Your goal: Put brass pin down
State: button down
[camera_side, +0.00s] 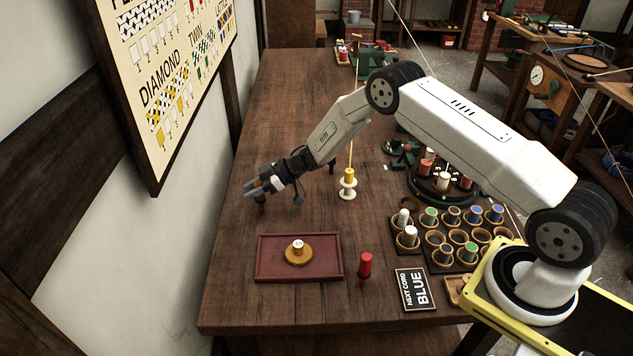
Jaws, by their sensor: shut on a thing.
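My gripper (256,190) is at the end of the arm, low over the left side of the wooden table (300,110). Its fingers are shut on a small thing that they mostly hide. A small brown piece (261,204), which looks like the brass pin, shows just under the fingertips. I cannot tell whether its lower end touches the table.
A dark red tray (265,272) holding a round, white-topped piece (298,250) is in front. A red peg (365,266), a "NEXT CORD BLUE" card (415,290) and a bobbin rack (436,236) stand right. A yellow-topped spool (348,184) holds an upright cord.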

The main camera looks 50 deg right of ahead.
jog(key=shift+c, duration=1.9)
grip_release()
jog(key=shift+r, duration=0.1)
jog(key=shift+s+d+r, duration=0.25)
jog(key=shift+d, duration=0.2)
jog(key=v, duration=1.1)
